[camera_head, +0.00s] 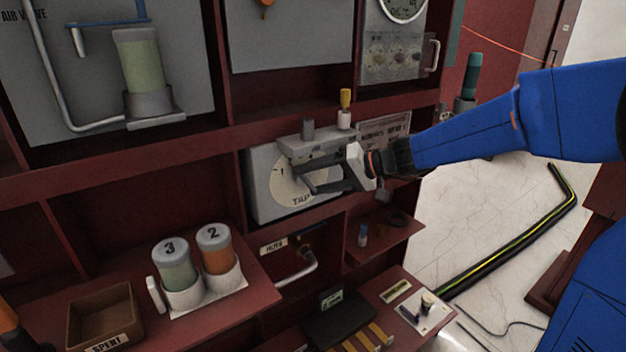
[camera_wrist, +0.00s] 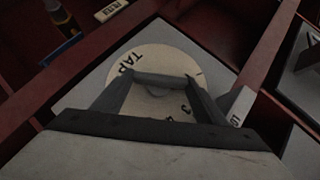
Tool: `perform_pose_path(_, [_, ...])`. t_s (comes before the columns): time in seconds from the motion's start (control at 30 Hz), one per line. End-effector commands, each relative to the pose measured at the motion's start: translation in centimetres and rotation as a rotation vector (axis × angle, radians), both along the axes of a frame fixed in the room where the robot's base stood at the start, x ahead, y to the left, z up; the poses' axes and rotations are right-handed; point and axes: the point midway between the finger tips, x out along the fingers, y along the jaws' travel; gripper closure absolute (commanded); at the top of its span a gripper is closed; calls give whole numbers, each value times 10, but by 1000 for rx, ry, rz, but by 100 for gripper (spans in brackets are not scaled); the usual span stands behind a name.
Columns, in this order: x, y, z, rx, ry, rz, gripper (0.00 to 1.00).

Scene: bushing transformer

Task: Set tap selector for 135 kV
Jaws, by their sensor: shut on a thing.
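The tap selector is a cream round dial (camera_head: 284,196) on a grey plate (camera_head: 258,198) in a middle bay of the red rack. It also shows in the wrist view (camera_wrist: 160,58), with "TAP" at its left and a "3" at its lower right. My gripper (camera_head: 303,178) is at the dial's face. In the wrist view its fingers stand at both ends of a grey bar-shaped knob (camera_wrist: 165,79) across the dial, and are shut on it. The fingers hide part of the dial, and I cannot tell which number the knob points to.
A small shelf with a yellow-topped plug (camera_head: 345,100) is just above my gripper. A notice card (camera_head: 385,130) is behind the wrist. Canisters marked 3 (camera_head: 174,268) and 2 (camera_head: 215,250) stand lower left, near a "SPENT" bin (camera_head: 104,318).

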Motion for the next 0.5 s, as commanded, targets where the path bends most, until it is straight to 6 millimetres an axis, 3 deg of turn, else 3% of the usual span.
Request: perform_pose_path(0.5, [0,-1,-1,60,42,0,57])
